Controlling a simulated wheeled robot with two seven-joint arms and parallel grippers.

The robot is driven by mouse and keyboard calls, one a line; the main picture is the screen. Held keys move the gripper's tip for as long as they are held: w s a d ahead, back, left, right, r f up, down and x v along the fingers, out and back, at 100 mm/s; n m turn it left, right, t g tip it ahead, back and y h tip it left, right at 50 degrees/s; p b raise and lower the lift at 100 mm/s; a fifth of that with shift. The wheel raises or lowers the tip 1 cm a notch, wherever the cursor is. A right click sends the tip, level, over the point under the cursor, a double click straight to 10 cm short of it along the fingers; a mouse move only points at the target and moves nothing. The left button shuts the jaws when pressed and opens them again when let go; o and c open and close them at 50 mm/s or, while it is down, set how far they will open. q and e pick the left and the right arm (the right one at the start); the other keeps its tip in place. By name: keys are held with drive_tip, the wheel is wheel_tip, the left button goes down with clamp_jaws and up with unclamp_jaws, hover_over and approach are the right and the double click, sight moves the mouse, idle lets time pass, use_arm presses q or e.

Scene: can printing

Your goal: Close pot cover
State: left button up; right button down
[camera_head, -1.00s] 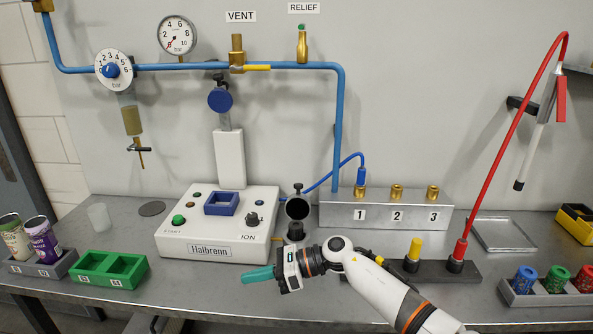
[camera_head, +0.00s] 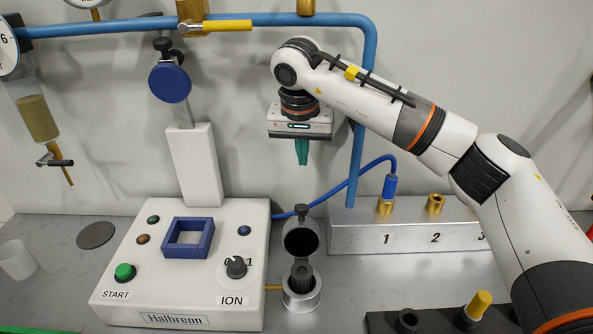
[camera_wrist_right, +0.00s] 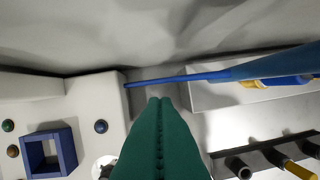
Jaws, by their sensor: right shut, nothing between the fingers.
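The pot (camera_head: 301,298) is a small metal cup right of the white Halbrenn machine, with dark contents inside. Its round cover (camera_head: 301,239) stands raised on the pot's far side, open, showing its dark inner face and a small knob on top. My right gripper (camera_head: 302,160) has green fingers pointing down, shut and empty. It hangs above the cover, apart from it. In the right wrist view, the shut fingers (camera_wrist_right: 159,100) fill the lower middle and seem to hide the pot. My left gripper is not in view.
The Halbrenn machine (camera_head: 185,290) stands left of the pot. A metal block (camera_head: 350,240) with brass fittings stands right of the pot. A dark rack (camera_head: 440,322) lies in front.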

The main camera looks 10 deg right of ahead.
sight(301, 225)
drive_tip(key=f+p, duration=0.1)
drive_tip(key=f, duration=0.2)
drive_tip(key=s+f+p, duration=0.1)
drive_tip(key=f+p, duration=0.2)
drive_tip(key=f, duration=0.2)
drive_tip(key=shift+s+a+f, duration=0.15)
drive_tip(key=shift+s+f, duration=0.1)
drive_tip(key=shift+f, duration=0.05)
drive_tip(key=shift+s+a, duration=0.1)
drive_tip(key=shift+s, duration=0.3)
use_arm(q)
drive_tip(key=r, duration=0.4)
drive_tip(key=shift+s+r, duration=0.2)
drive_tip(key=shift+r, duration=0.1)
use_arm(e)
drive_tip(key=shift+f, duration=0.1)
drive_tip(key=shift+w, duration=0.1)
